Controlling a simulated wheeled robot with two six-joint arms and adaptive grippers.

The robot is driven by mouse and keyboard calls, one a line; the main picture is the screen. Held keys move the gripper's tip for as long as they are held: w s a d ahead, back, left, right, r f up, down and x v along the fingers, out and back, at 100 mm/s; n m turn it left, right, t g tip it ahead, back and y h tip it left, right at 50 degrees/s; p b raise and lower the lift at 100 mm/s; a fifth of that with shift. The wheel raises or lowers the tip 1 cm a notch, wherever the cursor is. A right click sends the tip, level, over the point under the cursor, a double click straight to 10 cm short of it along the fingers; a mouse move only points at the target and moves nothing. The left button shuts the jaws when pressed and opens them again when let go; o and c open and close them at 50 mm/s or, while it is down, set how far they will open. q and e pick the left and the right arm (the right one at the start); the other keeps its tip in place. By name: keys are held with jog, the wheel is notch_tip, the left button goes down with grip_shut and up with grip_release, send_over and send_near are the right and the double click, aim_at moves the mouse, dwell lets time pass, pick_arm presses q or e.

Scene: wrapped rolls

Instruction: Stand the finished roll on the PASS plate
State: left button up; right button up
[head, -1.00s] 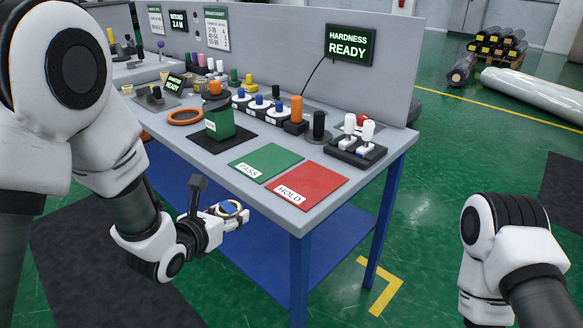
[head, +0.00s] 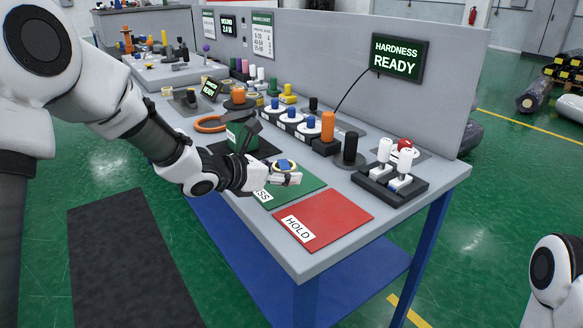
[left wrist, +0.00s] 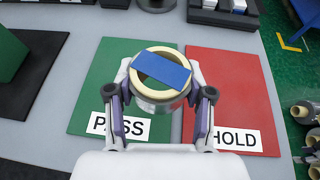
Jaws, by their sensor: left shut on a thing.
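The finished roll (head: 284,165) has a cream core ring with a blue strip across its top, and a wrapped side; it also shows in the left wrist view (left wrist: 136,87). My left gripper (head: 286,175) is shut on it, one finger on each side in the left wrist view (left wrist: 160,98). The roll is over the green PASS plate (head: 300,188), near its HOLD side in the wrist view. Whether its underside touches the plate is hidden. The PASS plate (left wrist: 93,88) is otherwise bare. My right gripper is out of view.
The red HOLD plate (head: 335,215) lies empty beside PASS. A green block (head: 238,140) stands on a black mat to the left. Behind are an orange cylinder (head: 327,130), a black cylinder (head: 350,150) and a black stand (head: 375,190) with white handles. A sign (head: 399,54) reads HARDNESS READY.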

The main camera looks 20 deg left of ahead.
aim_at(289, 161)
pick_arm(q)
jog(key=w, duration=0.4)
jog(key=w+p, duration=0.1)
jog(key=w, duration=0.1)
jog(key=shift+w+a+f, duration=0.25)
jog(key=shift+w+a, duration=0.05)
jog(key=shift+a, duration=0.05)
jog(key=shift+w+f, duration=0.15)
jog(key=shift+f, duration=1.75)
jog(key=shift+b, duration=0.3)
jog(key=o, duration=1.2)
jog(key=shift+f, duration=0.1)
jog(key=shift+c, duration=0.2)
